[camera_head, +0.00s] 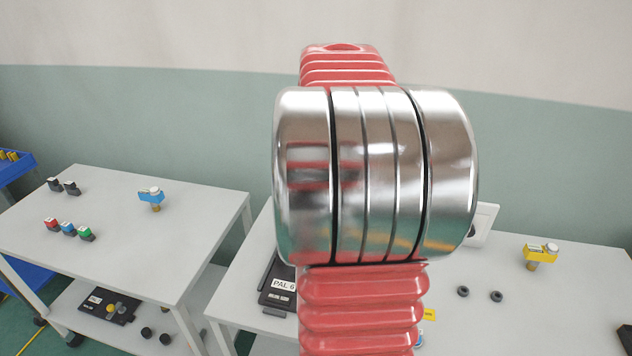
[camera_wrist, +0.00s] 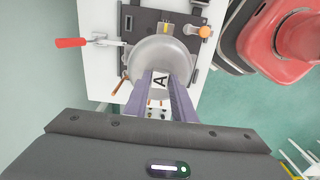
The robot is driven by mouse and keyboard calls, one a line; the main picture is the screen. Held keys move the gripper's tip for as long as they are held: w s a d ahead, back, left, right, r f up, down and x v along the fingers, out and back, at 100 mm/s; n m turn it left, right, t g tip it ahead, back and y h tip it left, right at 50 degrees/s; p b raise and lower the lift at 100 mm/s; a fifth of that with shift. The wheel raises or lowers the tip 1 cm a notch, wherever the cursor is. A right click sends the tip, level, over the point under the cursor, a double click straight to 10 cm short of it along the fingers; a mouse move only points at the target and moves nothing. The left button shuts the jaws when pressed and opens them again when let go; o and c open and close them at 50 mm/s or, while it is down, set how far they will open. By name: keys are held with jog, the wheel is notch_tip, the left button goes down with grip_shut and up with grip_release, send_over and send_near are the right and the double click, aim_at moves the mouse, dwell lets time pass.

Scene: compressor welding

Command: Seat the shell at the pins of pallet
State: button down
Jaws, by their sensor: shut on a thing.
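The shell (camera_wrist: 165,50) is a grey, rounded metal body with copper-coloured stubs at its edge, seen in the wrist view. My gripper (camera_wrist: 160,78) is shut on it, one finger on each side of a white label marked "A". The dark pallet (camera_wrist: 143,20) lies behind the shell in that view, and the shell covers its middle. I cannot tell whether the shell touches the pallet or hangs above it. The pins are hidden. In the head view, a dark pallet marked "PAL 6" (camera_head: 275,297) shows partly; my red arm hides the shell and gripper.
A clamp with a red handle (camera_wrist: 70,43) sits at the pallet's left, and an orange-topped part (camera_wrist: 205,31) at its right. A left table (camera_head: 110,225) carries coloured pieces. A yellow-topped part (camera_head: 541,250) and two dark rings (camera_head: 479,294) stand on the right table.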

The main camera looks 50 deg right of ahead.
jog(key=shift+f, duration=4.55)
jog(key=c, duration=1.4)
grip_release()
jog(key=shift+r, duration=0.1)
notch_tip(320, 180, up, 14)
jog(key=shift+f, duration=0.25)
